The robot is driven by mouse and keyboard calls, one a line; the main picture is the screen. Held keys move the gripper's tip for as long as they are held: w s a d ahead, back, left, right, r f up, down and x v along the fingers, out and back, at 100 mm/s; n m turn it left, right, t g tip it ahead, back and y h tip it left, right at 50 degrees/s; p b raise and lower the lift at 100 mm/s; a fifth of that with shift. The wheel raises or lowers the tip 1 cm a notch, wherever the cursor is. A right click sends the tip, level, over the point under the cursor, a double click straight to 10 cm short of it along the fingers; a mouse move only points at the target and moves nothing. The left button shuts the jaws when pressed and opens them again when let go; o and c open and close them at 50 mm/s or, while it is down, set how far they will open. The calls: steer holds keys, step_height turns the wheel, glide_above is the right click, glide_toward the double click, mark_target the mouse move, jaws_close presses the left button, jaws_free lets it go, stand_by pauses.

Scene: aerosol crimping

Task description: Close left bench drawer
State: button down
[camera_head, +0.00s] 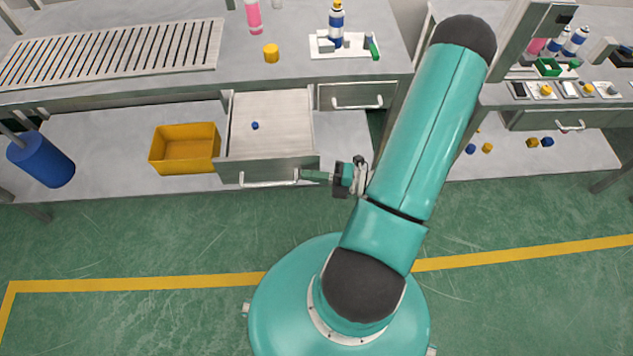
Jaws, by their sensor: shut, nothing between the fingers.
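The left bench drawer (270,170) is pulled out from under the left bench, and its inside shows from above. A small blue cap (255,125) lies on the drawer floor. The drawer front has a pale bar handle (268,184). My gripper (304,174) is at the right end of the drawer front, close to the right end of the handle. Its fingers point left and look shut with nothing in them. I cannot tell whether the fingertips touch the handle or the front.
A shut drawer (350,97) sits right of the open one. A yellow bin (186,150) stands on the lower shelf at left, with a blue cylinder (42,160) farther left. The bench top (150,85) holds bottles and a slatted rack.

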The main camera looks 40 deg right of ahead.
mark_target(310, 144)
steer(key=shift+w+d, duration=0.1)
stand_by(0.3)
steer(key=w+d, duration=0.3)
steer(key=w, duration=0.1)
steer(key=w+d, duration=0.3)
steer(key=w, duration=0.2)
steer(key=w+d, duration=0.3)
steer(key=w, duration=0.1)
steer(key=shift+w+d, duration=0.15)
steer(key=shift+d, duration=0.15)
steer(key=shift+s+a, duration=0.3)
steer(key=shift+s, duration=0.15)
steer(key=shift+s+a, duration=0.85)
steer(key=shift+s, duration=0.3)
steer(key=v, duration=1)
steer(key=shift+a, duration=0.1)
